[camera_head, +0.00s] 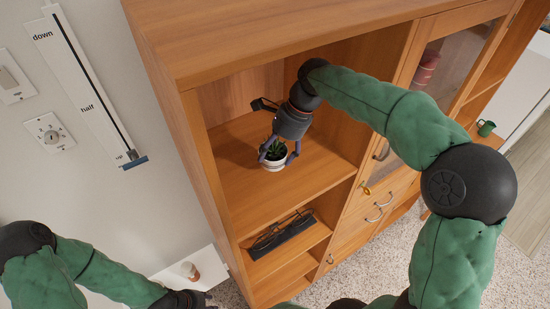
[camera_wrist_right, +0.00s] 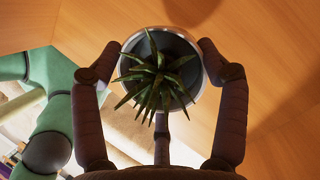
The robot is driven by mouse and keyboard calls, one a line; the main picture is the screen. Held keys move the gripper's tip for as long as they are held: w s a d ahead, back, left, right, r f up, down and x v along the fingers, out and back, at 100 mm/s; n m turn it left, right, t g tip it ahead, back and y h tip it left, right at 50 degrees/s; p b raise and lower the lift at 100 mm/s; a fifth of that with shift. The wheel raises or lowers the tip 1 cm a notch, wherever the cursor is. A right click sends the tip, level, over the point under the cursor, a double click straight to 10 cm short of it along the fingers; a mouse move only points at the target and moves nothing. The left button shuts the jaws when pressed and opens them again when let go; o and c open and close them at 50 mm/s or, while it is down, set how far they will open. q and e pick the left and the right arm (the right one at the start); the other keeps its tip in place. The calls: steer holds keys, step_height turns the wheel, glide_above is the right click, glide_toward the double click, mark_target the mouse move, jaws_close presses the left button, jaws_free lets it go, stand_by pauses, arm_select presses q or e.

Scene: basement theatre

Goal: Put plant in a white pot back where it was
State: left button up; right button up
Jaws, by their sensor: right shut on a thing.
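The plant in a white pot (camera_head: 273,158) is in the open upper compartment of the wooden cabinet (camera_head: 228,172). My right gripper (camera_head: 279,152) reaches in from above and is shut on the pot. In the right wrist view the spiky green plant (camera_wrist_right: 158,78) stands in its round pot, with my right gripper's fingers (camera_wrist_right: 160,60) on both sides of the rim. The pot looks upright at the shelf; whether its base touches the shelf I cannot tell. My left arm is at the lower left of the head view, its gripper (camera_head: 195,299) low by the white ledge, fingers unclear.
A lower shelf holds a dark object (camera_head: 282,235). A glass door (camera_head: 452,68) and drawers are to the right. A small brown-and-white container (camera_head: 190,271) stands on a white ledge, and a green mug (camera_head: 486,128) is at far right. The shelf around the pot is clear.

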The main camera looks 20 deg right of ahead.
mark_target(275, 160)
steer(key=shift+f, duration=1.7)
steer(key=shift+f, duration=0.15)
steer(key=o, duration=1.6)
steer(key=shift+c, duration=0.2)
steer(key=shift+v, duration=3.9)
